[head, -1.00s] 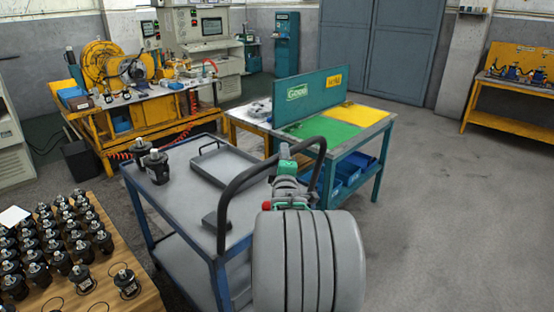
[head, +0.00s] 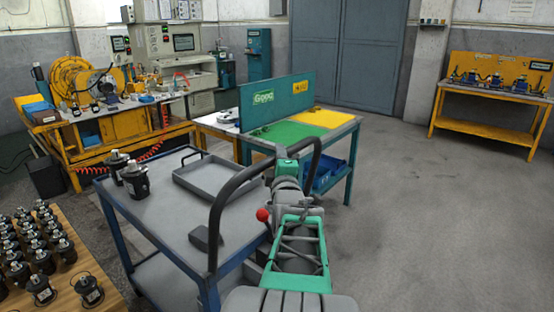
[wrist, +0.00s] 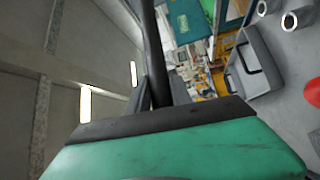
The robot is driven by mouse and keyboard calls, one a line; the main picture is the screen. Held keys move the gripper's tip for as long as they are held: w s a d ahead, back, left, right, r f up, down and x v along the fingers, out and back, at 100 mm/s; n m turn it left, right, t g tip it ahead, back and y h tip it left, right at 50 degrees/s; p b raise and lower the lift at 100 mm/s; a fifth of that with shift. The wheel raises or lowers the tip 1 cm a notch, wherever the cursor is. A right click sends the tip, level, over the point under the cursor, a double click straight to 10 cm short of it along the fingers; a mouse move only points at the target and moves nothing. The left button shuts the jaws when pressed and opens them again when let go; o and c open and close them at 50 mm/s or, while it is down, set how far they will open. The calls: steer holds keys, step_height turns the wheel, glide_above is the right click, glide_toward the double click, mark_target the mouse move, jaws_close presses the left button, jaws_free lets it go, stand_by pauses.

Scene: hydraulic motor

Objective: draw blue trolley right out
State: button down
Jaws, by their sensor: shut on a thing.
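The blue trolley (head: 180,244) stands in the lower middle of the head view, with a grey top, blue frame and lower shelf. Its black tube handle (head: 221,200) arches up at the near right end. My gripper (head: 294,158) is at the far right part of this handle, and my own arm partly hides the jaws there. In the wrist view the handle shows as a black bar (wrist: 155,50) running up from between the dark fingers of my gripper (wrist: 150,98). The gripper is shut on it.
On the trolley are two black motors (head: 134,183), a grey tray (head: 222,176) and a small dark block (head: 204,238). A wooden table (head: 68,292) with several motors is close on the left. A workbench (head: 352,170) stands behind. Open floor (head: 430,230) lies to the right.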

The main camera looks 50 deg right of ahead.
steer(key=shift+f, duration=0.1)
steer(key=c, duration=1.2)
jaws_free()
steer(key=shift+o, duration=0.2)
steer(key=r+b+v, duration=0.1)
steer(key=v, duration=0.6)
steer(key=shift+s+a+f, duration=0.25)
steer(key=shift+a+f, duration=0.05)
steer(key=shift+f, duration=0.2)
